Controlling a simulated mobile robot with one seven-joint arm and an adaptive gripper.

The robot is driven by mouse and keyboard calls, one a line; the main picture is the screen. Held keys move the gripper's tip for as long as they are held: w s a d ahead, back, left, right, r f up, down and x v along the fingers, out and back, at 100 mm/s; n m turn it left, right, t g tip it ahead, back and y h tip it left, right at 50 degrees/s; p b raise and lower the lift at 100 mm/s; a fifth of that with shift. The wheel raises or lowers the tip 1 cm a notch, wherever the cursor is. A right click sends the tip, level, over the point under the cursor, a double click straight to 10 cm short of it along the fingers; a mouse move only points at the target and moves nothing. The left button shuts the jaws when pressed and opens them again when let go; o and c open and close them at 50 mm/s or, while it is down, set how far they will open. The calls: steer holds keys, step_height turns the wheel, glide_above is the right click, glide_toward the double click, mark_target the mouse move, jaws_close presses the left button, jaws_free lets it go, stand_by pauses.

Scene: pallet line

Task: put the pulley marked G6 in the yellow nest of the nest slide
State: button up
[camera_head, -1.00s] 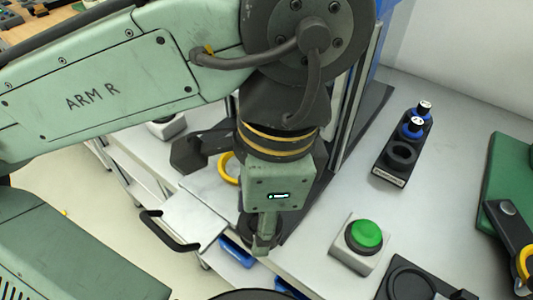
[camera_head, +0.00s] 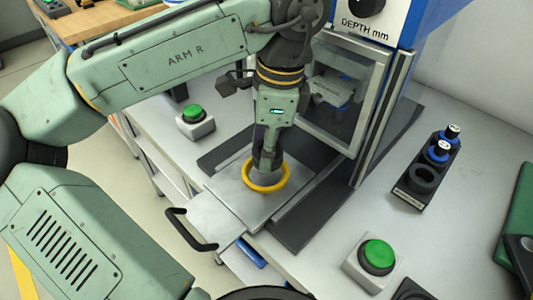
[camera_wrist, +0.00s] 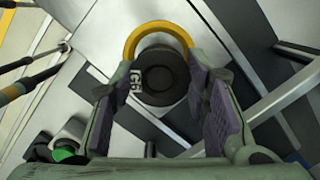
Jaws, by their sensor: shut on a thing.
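My gripper (camera_wrist: 165,98) is shut on a dark, round pulley (camera_wrist: 160,75), whose white marking reads G6 in the wrist view. The fingers hold it from two sides. In the head view my gripper (camera_head: 266,160) points down over the yellow nest (camera_head: 248,183), a ring on the pale plate of the nest slide (camera_head: 222,185). The nest (camera_wrist: 131,42) shows as a yellow arc around the pulley's far side in the wrist view. I cannot tell whether the pulley is just above the nest or touching inside it.
The slide has a dark handle (camera_head: 190,230) at its front. A press with a clear guard (camera_head: 345,95) stands behind. Green-buttoned boxes stand left (camera_head: 196,122) and right (camera_head: 373,262) of the slide. A black rack (camera_head: 427,170) with blue-collared parts stands on the right.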

mark_target(267, 174)
steer(key=shift+f, duration=1.65)
steer(key=shift+f, duration=0.1)
steer(key=shift+f, duration=0.25)
steer(key=o, duration=1.2)
steer(key=shift+o, duration=0.2)
steer(key=shift+r, duration=0.1)
step_height(267, 174, up, 12)
steer(key=d, duration=0.1)
steer(key=shift+d+r, duration=0.2)
steer(key=shift+r, duration=0.05)
